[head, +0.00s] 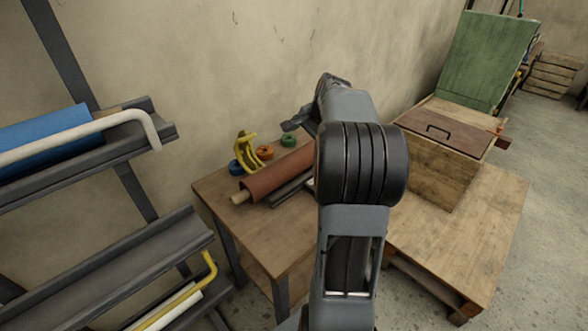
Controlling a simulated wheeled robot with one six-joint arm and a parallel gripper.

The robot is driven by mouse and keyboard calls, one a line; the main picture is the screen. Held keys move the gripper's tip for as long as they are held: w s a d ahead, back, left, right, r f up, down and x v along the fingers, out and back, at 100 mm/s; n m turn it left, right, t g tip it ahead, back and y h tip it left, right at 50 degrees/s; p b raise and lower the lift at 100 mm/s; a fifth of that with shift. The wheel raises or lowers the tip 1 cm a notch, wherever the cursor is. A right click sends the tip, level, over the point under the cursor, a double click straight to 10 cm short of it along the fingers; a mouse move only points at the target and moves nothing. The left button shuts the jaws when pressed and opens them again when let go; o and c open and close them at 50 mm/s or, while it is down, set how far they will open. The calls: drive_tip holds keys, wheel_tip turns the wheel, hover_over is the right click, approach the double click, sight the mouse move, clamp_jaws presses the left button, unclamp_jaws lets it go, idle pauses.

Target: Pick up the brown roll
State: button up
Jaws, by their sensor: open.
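The brown roll (275,174) lies slantwise on the wooden table (220,194) at the centre of the head view. A pale wooden core sticks out of its left end. A dark rail or cradle (291,189) runs along its front side. My arm hides the roll's right end. My gripper (295,123) is beyond the arm, above and behind the roll and apart from it. It is open, and no object shows between its jaws. The gripper is small in view and partly hidden by my arm.
A yellow tape dispenser (246,148) and several tape rolls, including a green one (288,140), stand behind the roll. A rack (110,265) with a blue roll (45,128) is at left.

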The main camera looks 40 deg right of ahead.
sight(297, 156)
drive_tip(key=x, duration=0.7)
drive_tip(key=shift+d, duration=0.3)
drive_tip(key=shift+b+x, duration=0.3)
drive_tip(key=shift+x, duration=2.8)
drive_tip(key=shift+a, duration=0.15)
drive_tip(key=shift+s, duration=0.1)
drive_tip(key=shift+c, duration=0.5)
drive_tip(key=c, duration=1.3)
drive_tip(key=shift+r, duration=0.25)
drive_tip(key=shift+c, duration=0.5)
drive_tip(key=shift+r, duration=0.1)
